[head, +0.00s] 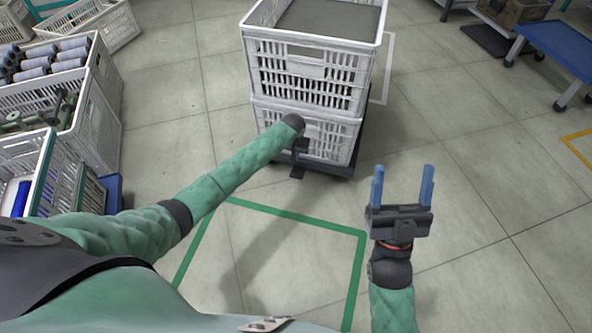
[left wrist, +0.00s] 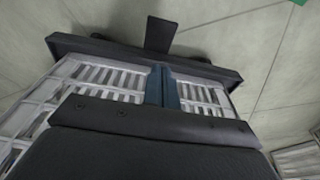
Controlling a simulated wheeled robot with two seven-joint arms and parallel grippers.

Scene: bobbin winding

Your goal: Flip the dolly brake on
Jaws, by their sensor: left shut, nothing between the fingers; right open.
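The dolly (head: 340,168) is a dark low platform under two stacked white crates, at the top centre of the head view. A dark brake pedal (head: 297,173) sticks out from its near edge. In the left wrist view the pedal (left wrist: 160,34) is a dark tab beyond the dolly's edge (left wrist: 110,52). I cannot tell its setting. My left gripper (left wrist: 163,85) is shut and empty, its blue fingers together in front of the crate, in line with the pedal. In the head view its fingers are hidden. My right gripper (head: 401,187) is open and empty, right of the dolly.
The upper white crate (head: 305,75) sits on the lower one (head: 325,135). White crates with grey bobbins (head: 65,60) stand at the left. A blue-topped cart (head: 560,50) is at the upper right. Green tape (head: 300,217) marks open floor in front of the dolly.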

